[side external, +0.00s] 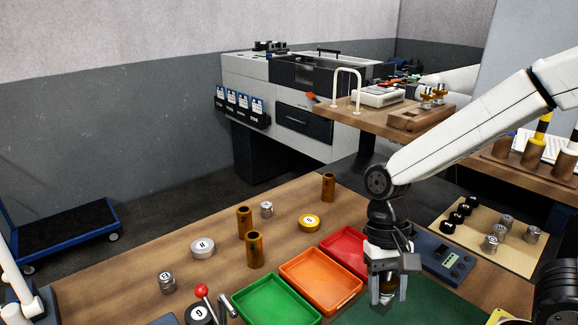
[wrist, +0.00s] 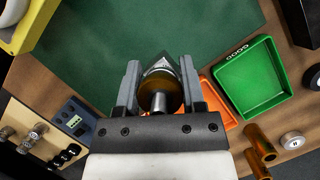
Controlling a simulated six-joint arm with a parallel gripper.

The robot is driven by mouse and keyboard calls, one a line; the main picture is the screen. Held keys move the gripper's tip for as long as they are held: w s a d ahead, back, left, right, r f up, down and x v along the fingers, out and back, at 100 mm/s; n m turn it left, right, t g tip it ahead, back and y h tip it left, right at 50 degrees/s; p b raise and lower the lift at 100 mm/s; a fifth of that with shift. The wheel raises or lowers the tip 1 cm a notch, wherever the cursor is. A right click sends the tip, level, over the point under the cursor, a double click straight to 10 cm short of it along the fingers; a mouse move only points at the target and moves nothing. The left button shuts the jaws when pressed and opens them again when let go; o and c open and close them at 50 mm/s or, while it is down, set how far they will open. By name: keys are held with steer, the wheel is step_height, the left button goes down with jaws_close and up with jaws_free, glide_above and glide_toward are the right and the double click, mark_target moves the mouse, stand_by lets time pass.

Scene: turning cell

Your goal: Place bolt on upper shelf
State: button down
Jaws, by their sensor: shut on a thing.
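My gripper (side external: 388,287) hangs low over the green mat (side external: 432,300), just right of the orange tray. It is shut on the bolt (wrist: 160,95), a silver and brass-coloured piece seen between the two fingers in the wrist view. In the side view the bolt (side external: 387,290) is mostly hidden by the fingers; I cannot tell if it touches the mat. The raised wooden shelf (side external: 350,117) is at the back, above the bench. A wooden block (side external: 421,117) on it carries small silver and brass pieces (side external: 434,94).
Green (side external: 275,301), orange (side external: 320,282) and red (side external: 345,250) trays line the bench left of my gripper. Brass tubes (side external: 254,250) and silver discs (side external: 203,249) stand farther left. A scale (side external: 378,96) and white rail (side external: 347,72) occupy the shelf. A blue-grey device (side external: 443,258) is close on the right.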

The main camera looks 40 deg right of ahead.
steer(key=shift+w, duration=0.15)
steer(key=shift+w+d, duration=0.15)
steer(key=shift+w, duration=0.5)
steer(key=w+d+f+n+h, duration=0.1)
steer(key=w+d+n, duration=0.2)
steer(key=w, duration=0.7)
steer(key=w+d+f+n+h, duration=0.1)
steer(key=w+d+n, duration=0.2)
steer(key=w, duration=0.7)
steer(key=shift+d+f+n+g+h, duration=0.15)
steer(key=shift+d+n+g+h, duration=0.2)
steer(key=shift+d, duration=0.75)
